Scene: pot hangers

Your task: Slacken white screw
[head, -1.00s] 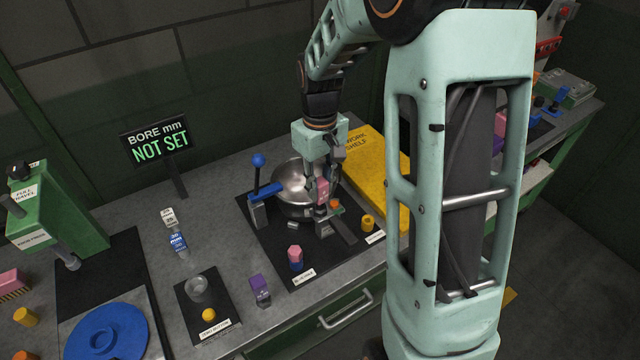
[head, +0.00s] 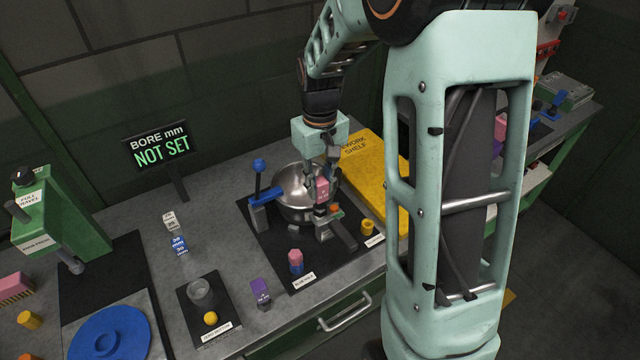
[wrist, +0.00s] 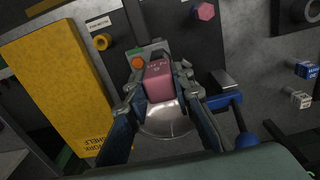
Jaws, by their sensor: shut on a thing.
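My gripper (wrist: 158,88) is shut on a pink block (wrist: 158,80), with one finger on each side of it. In the head view the pink block (head: 322,188) is at the front right rim of a shiny metal pot (head: 290,192), above a grey clamp-like fixture (head: 328,226). An orange knob (head: 334,207) sits beside the block; it also shows in the wrist view (wrist: 138,62). I cannot tell whether the block touches the fixture. I cannot make out a white screw in either view; the block and fingers hide part of the fixture.
A blue lever with a ball (head: 260,166) stands left of the pot. A yellow work shelf (head: 366,172) lies to the right. A pink-and-blue peg (head: 296,261) and a yellow ring (head: 367,228) are in front. A sign (head: 158,145) reads "BORE mm NOT SET".

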